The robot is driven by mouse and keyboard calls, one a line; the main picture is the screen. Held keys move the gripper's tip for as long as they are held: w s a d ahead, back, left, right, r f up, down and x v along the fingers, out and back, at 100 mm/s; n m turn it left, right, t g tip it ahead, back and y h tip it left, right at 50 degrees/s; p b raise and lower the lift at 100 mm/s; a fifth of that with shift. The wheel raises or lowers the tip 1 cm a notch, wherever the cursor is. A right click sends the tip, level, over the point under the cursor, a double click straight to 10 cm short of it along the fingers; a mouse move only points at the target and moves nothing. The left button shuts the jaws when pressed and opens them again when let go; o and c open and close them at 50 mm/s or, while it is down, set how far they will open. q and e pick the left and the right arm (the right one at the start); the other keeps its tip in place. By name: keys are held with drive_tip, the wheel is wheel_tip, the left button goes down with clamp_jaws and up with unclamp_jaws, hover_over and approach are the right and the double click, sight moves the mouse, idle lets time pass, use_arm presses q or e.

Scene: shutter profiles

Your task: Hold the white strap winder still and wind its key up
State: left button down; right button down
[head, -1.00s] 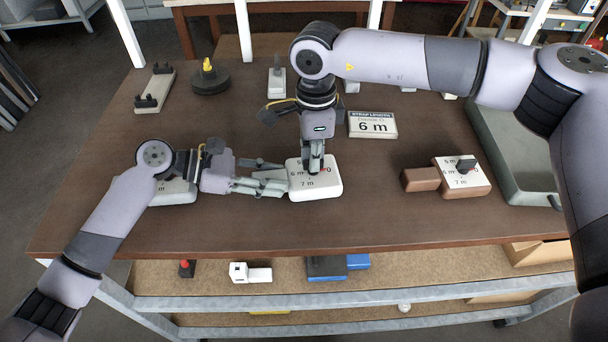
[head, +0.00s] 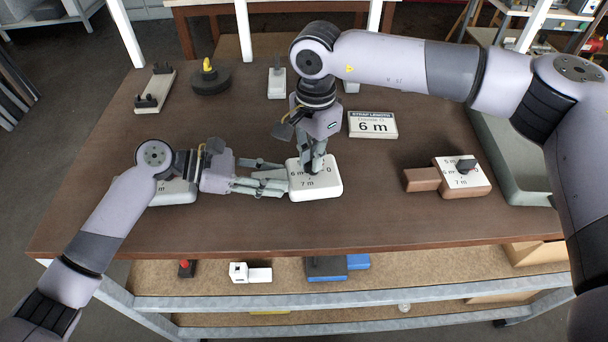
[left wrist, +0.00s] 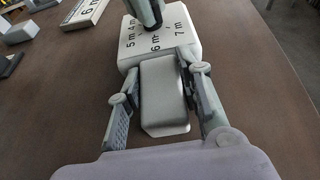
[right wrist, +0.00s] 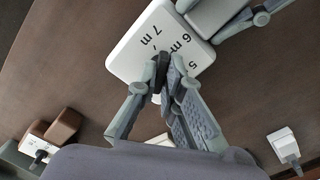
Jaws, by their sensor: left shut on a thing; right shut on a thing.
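The white strap winder (head: 318,188) lies on the brown table, its top marked with metre numbers around a key. Its grey handle (left wrist: 162,95) points left in the head view. My left gripper (head: 268,178) is shut on this handle, one finger on each side. My right gripper (head: 312,166) comes from above and is shut on the dark key (right wrist: 160,70), its fingers turned at an angle to the winder. The fingers hide most of the key and part of the dial, so I cannot read the key's exact setting.
A sign (head: 373,125) reading "STRAP LENGTH" and "6 m" stands behind the winder. A brown winder (head: 462,175) lies to the right, near a grey-green tray (head: 520,170). Another white block (head: 177,193) is partly under my left arm. The table's front edge is close.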

drive_tip(key=n, duration=0.6)
idle(0.3)
drive_tip(key=c, duration=1.8)
unclamp_jaws()
drive_tip(key=shift+o, duration=0.2)
drive_tip(key=shift+r, duration=3)
